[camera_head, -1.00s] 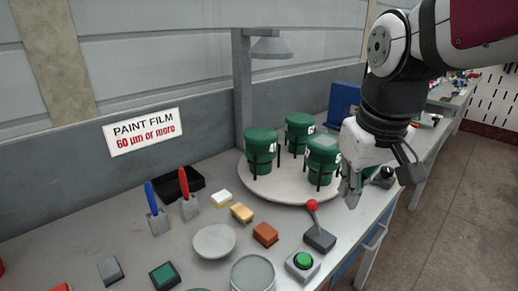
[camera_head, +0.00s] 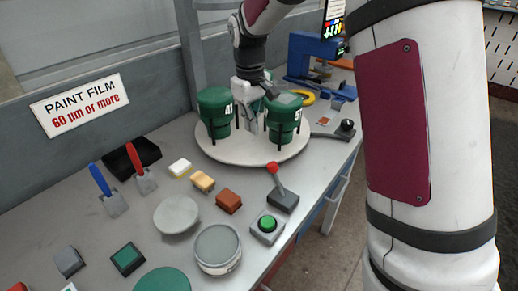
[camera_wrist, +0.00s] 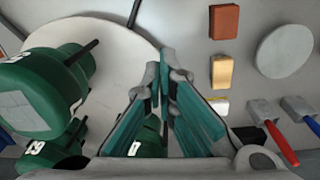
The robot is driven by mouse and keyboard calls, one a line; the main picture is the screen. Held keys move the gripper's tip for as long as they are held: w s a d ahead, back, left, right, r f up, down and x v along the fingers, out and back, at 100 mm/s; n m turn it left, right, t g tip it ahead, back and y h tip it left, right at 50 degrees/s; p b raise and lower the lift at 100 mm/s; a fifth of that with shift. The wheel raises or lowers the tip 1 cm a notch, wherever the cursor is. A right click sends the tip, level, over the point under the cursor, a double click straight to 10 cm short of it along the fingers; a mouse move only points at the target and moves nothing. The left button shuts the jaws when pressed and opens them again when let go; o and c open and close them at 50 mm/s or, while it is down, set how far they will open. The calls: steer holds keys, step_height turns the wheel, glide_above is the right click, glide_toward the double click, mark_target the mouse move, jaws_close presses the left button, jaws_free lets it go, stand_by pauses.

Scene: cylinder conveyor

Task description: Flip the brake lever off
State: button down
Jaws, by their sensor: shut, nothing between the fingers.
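A lever with a red ball knob (camera_head: 272,168) stands tilted on a dark grey base (camera_head: 284,200), on the table in front of the round turntable (camera_head: 240,150). A second, short lever with a black knob (camera_head: 347,125) stands farther right. No label shows which is the brake. My gripper (camera_head: 256,124) points down over the turntable between two green cans, one on the left (camera_head: 215,110) and one on the right (camera_head: 284,118). It is apart from both levers. In the wrist view my gripper (camera_wrist: 161,65) has its fingers together and holds nothing.
A green push button (camera_head: 267,224), a red-brown block (camera_head: 229,201) and a grey round tin (camera_head: 218,248) stand near the red-knobbed lever. A blue machine (camera_head: 305,55) stands behind the turntable. My own arm covers the right of the head view.

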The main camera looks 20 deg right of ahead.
steer(key=shift+w+f, duration=0.1)
steer(key=shift+f, duration=0.05)
steer(key=s+d+f+p, duration=0.2)
steer(key=s+f, duration=0.1)
steer(key=f, duration=0.5)
steer(key=shift+f, duration=0.25)
stand_by(0.4)
stand_by(0.3)
